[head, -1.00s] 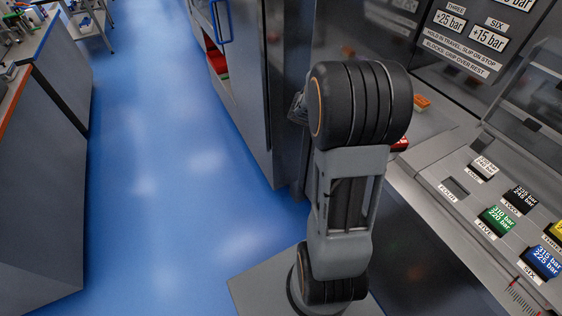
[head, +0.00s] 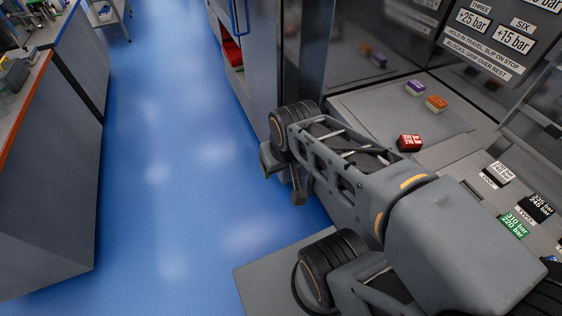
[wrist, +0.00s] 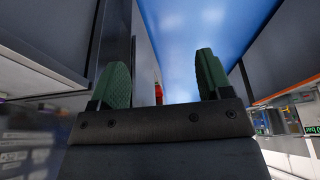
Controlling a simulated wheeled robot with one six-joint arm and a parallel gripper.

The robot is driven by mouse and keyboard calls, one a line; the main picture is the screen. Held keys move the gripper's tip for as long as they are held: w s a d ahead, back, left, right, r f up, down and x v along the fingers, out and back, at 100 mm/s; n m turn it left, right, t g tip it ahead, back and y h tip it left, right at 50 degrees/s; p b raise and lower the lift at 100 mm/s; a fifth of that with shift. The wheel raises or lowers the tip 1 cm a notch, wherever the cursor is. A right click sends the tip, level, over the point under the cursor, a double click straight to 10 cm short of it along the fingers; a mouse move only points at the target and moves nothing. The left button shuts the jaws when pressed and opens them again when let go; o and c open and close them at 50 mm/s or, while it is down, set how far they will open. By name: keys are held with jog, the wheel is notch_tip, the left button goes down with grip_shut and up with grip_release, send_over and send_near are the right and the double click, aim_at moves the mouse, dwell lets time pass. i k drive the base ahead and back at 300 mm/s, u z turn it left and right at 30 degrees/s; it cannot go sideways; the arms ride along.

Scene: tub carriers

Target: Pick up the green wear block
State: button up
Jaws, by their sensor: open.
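The green wear block (head: 513,225) sits in the sloped panel at the right of the head view, with white figures reading 310 and 220 bar on it. My gripper (wrist: 160,82) shows in the wrist view with its two green-padded fingers apart and nothing between them. It points along the cabinets, away from the panel. In the head view my arm lies across the middle, and my gripper's fingers cannot be made out clearly. The green block is uncovered, with my arm just left of and below it.
A white block (head: 496,172) and a black block (head: 537,207) sit near the green one. Red (head: 410,143), orange (head: 437,103) and purple (head: 415,88) blocks lie on the grey surface behind. A glass-like guard stands at the right. Blue floor (head: 170,180) is clear at left.

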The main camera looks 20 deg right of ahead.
aim_at(508, 220)
jog(key=z, duration=0.8)
jog(key=k, duration=0.2)
jog(key=z, duration=1.85)
jog(key=k, duration=0.5)
jog(key=u, duration=1.15)
jog(key=i, duration=0.9)
jog(key=z, duration=0.75)
